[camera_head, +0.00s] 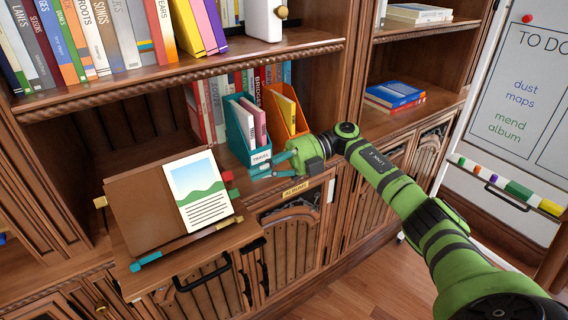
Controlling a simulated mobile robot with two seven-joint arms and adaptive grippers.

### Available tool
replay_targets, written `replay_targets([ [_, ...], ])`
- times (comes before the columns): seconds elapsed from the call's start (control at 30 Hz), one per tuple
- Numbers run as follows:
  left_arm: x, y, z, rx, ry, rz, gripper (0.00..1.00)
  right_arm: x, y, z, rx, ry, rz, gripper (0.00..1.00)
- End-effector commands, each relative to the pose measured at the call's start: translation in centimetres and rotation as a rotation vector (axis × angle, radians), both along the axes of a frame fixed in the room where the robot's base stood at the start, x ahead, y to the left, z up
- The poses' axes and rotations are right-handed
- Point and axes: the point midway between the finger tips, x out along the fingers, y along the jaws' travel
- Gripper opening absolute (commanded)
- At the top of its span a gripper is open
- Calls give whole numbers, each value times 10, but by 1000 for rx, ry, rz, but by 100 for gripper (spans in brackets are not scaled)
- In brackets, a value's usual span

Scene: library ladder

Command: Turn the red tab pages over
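An open album (150,212) lies tilted on a wooden stand that juts out from the bookcase. Its left page is plain brown. Its right part shows a white page (199,192) with a green hill picture and lines of text. My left gripper is not in view.
A teal box (240,139) labelled TRAVEL and an orange box (283,113) stand behind my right gripper. A whiteboard (525,90) stands at right.

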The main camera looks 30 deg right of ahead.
Motion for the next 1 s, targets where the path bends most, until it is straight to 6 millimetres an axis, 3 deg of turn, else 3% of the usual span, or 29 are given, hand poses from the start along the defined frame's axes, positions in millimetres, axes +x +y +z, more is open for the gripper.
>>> replay_targets([
  [0.03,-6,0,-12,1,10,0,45,5,-8,-8,1,1,-3,0],
  [0.17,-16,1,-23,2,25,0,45,11,-29,-12,2,0,-2,0],
  [0.4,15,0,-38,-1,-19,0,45,20,-55,-16,1,-2,-1,0],
  [0.63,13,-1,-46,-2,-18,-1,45,23,-67,-17,0,0,0,0],
  [1.0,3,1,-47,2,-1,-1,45,23,-70,-16,0,0,2,0],
])
